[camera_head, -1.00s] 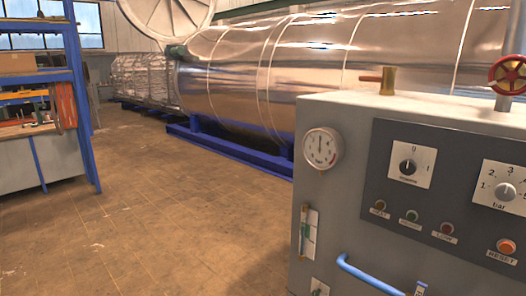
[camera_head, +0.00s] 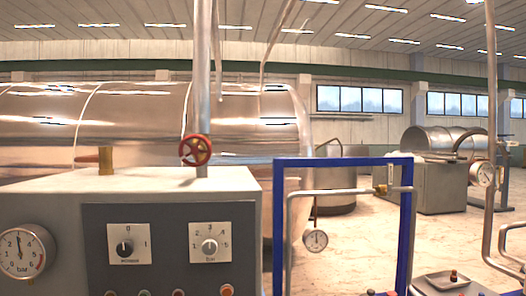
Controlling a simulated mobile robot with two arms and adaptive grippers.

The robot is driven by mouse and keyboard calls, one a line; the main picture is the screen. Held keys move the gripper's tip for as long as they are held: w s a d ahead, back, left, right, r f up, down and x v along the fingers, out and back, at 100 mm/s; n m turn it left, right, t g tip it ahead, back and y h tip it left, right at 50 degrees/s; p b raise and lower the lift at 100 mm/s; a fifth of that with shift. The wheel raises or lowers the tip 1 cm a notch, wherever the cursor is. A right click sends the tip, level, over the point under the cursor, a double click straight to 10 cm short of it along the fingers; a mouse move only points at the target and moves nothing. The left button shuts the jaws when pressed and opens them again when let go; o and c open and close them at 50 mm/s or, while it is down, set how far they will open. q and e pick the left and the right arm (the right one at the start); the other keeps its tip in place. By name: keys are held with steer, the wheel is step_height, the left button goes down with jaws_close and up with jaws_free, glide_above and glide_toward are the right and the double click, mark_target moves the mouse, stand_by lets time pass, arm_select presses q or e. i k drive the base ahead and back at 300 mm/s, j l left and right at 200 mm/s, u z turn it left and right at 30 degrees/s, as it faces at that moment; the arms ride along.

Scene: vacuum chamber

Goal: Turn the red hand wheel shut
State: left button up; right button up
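The red hand wheel (camera_head: 195,150) is in the head view, left of the middle. It sits on a vertical metal pipe (camera_head: 202,60) that rises just behind the top of a grey control cabinet (camera_head: 160,182). It has a round rim with spokes and faces me. Neither of my grippers shows in the head view, so nothing of mine is seen touching the wheel.
The cabinet's dark panel has a power knob (camera_head: 125,247) and a bar knob (camera_head: 210,246), with a gauge (camera_head: 23,252) at left. A blue frame (camera_head: 342,162) with pipes stands to the right. A large shiny tank (camera_head: 130,120) lies behind. Open floor (camera_head: 350,236) shows beyond the frame.

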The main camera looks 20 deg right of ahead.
mark_target(195, 150)
steer(key=z, duration=0.2)
steer(key=i+j+z, duration=0.25)
steer(key=i+j, duration=0.2)
steer(key=i+j+z, duration=0.3)
steer(key=j, duration=0.3)
steer(key=i, duration=0.05)
